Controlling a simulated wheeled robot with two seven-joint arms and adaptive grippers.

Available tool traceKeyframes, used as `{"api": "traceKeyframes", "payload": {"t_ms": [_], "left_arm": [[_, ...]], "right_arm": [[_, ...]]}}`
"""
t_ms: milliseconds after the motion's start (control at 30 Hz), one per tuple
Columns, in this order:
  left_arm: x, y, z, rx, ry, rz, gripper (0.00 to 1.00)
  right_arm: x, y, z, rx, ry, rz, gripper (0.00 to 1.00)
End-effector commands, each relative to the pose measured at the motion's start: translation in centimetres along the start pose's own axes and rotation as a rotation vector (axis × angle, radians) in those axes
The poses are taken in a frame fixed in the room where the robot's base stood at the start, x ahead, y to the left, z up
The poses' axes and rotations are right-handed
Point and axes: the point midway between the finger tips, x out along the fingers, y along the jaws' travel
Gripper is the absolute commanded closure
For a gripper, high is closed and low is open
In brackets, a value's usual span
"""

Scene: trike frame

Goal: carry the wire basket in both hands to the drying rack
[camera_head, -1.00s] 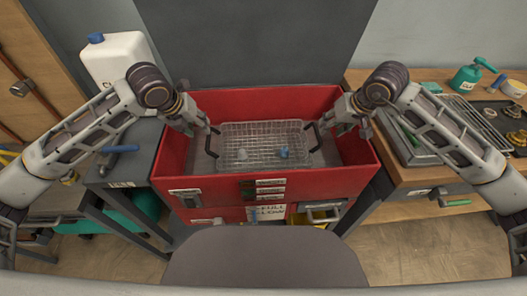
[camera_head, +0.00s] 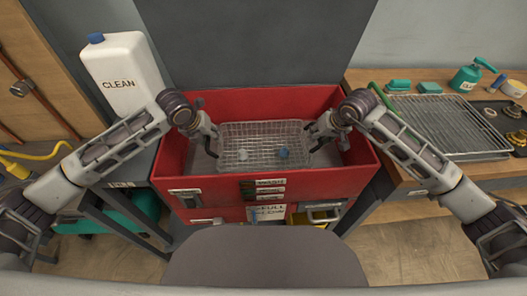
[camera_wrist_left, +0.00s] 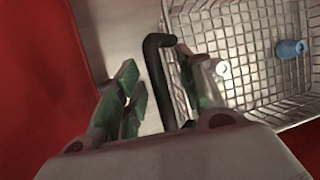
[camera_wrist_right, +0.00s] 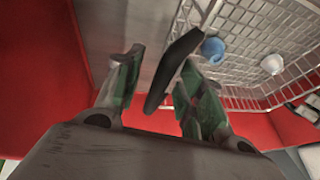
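The wire basket (camera_head: 262,145) sits inside the red tub, with a blue part (camera_head: 283,153) and a whitish part (camera_head: 242,154) in it. My left gripper (camera_wrist_left: 155,85) is open, with the basket's black left handle (camera_wrist_left: 160,80) between its fingers. My right gripper (camera_wrist_right: 160,85) is open, with the black right handle (camera_wrist_right: 175,70) between its fingers. Gaps show beside both handles. The drying rack (camera_head: 450,122) is a wire grid on the wooden bench at the right.
The red tub's walls (camera_head: 265,187) surround the basket and both grippers. A white jug (camera_head: 122,75) stands at the left. Green blocks (camera_head: 400,86) and a teal can (camera_head: 466,78) stand behind the rack. The rack's top looks clear.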

Motion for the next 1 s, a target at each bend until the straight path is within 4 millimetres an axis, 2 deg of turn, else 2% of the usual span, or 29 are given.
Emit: {"api": "traceKeyframes", "payload": {"t_ms": [300,600,1000], "left_arm": [[0.09,0.0,0.01,0.0,0.0,0.0,0.62],[0.09,0.02,0.0,0.0,0.0,0.001,1.0],[0.1,0.04,0.01,0.0,0.0,0.001,1.0]], "right_arm": [[0.08,-0.03,-0.01,0.0,0.0,0.0,0.62],[0.06,-0.02,-0.02,0.0,0.0,0.0,1.0],[0.05,-0.03,-0.03,0.0,0.001,-0.001,1.0]]}}
